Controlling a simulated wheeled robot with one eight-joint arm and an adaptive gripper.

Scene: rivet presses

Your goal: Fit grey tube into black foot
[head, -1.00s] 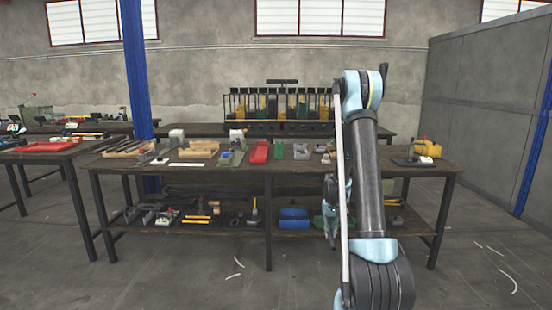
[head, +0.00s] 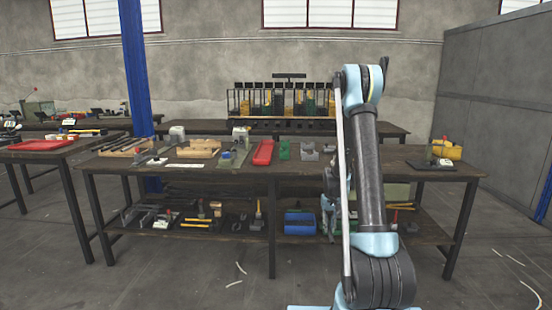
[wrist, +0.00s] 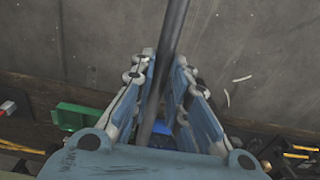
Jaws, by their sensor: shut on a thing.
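In the wrist view, my gripper (wrist: 164,58) is shut on a long, dark grey tube (wrist: 174,25). The tube runs between the two fingers and out of the top of the picture, so its upper end is not seen. A flat black base (head: 421,166) with a small upright piece and a white block lies at the right end of the workbench. I cannot tell whether it is the black foot. No contact between the tube and any foot shows.
The long workbench (head: 345,183) carries a red tray (head: 263,152), wooden trays and small fixtures. A yellow object (head: 447,149) stands at its right end. Its lower shelf holds tools and a blue bin (head: 299,222). A rack (head: 280,100) stands behind.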

